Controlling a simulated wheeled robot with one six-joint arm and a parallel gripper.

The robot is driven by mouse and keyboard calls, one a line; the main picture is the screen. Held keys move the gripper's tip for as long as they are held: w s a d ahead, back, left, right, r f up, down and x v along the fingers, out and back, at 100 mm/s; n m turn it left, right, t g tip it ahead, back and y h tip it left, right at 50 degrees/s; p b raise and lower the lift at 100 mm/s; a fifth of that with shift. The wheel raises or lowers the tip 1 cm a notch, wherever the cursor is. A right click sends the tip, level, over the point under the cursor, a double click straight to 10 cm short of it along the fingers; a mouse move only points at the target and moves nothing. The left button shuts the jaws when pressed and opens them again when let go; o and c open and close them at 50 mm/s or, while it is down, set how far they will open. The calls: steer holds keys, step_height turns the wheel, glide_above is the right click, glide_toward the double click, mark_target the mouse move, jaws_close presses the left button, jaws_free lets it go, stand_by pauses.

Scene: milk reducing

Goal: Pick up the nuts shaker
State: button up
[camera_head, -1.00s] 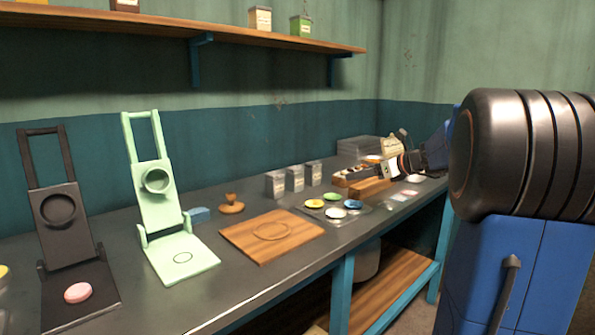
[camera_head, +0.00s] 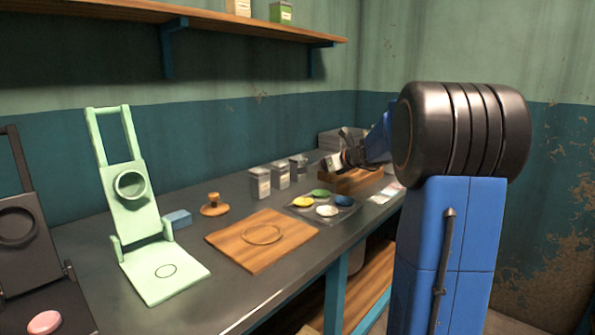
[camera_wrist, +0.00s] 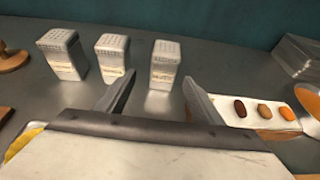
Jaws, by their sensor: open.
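Three grey metal shakers with perforated tops and pale labels stand upright in a row on the counter. In the wrist view they are the left shaker (camera_wrist: 62,57), the middle shaker (camera_wrist: 113,60) and the right shaker (camera_wrist: 164,66). Their labels are too blurred to read, so I cannot tell which is the nuts shaker. They also show in the head view as left (camera_head: 260,184), middle (camera_head: 280,176) and right (camera_head: 298,163). My gripper (camera_wrist: 158,80) is open and empty. The right shaker appears between its fingers, beyond the tips and apparently untouched.
A wooden rack (camera_head: 350,181) is close to my gripper; a tray (camera_wrist: 250,113) holds small orange and brown pieces. A tray of coloured discs (camera_head: 327,205), a wooden board (camera_head: 235,250) and a green press (camera_head: 160,269) stand nearer. The counter behind the shakers is clear.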

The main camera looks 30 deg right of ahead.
steer(key=shift+d+x, duration=0.15)
steer(key=shift+x, duration=1.8)
steer(key=shift+d+x, duration=0.15)
steer(key=shift+x, duration=1.8)
steer(key=shift+w+r, duration=0.1)
steer(key=shift+w, duration=0.05)
steer(key=c, duration=1.2)
